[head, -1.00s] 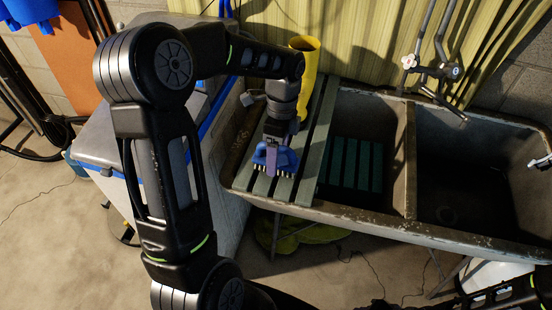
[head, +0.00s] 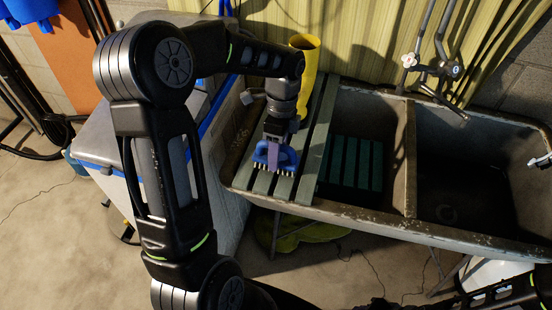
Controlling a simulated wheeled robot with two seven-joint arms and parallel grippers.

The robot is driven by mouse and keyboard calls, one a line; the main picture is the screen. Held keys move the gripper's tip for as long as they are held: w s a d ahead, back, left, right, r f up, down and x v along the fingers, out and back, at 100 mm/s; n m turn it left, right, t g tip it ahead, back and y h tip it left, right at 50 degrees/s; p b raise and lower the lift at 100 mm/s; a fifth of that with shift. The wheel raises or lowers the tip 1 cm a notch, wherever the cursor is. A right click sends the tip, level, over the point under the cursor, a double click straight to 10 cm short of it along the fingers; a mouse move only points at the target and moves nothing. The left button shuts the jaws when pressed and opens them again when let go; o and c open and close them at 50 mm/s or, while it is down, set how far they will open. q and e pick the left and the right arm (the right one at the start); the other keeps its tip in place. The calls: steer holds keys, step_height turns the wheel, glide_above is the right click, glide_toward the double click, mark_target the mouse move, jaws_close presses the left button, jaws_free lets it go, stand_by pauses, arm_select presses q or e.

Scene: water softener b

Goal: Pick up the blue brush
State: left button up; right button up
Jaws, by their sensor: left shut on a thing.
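The blue brush (head: 261,154) is on the green slatted board at the left end of the sink, with its pale bristles pointing down. My left gripper (head: 274,150) comes down from above and is shut on the brush's blue body. The bristles are at or just above the slats; I cannot tell whether they touch. The gripper hides the middle of the brush.
The green slatted board (head: 318,125) lies across the left basin of the double stone sink (head: 340,214). A yellow boot-like object (head: 304,60) stands behind it. A tap (head: 434,70) is on the back wall. A grey box with a blue edge (head: 100,150) stands to the left.

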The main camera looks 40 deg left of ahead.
arm_select(q)
steer(key=c, duration=0.8)
steer(key=shift+r, duration=0.2)
jaws_close()
step_height(320, 180, up, 10)
steer(key=shift+f, duration=0.1)
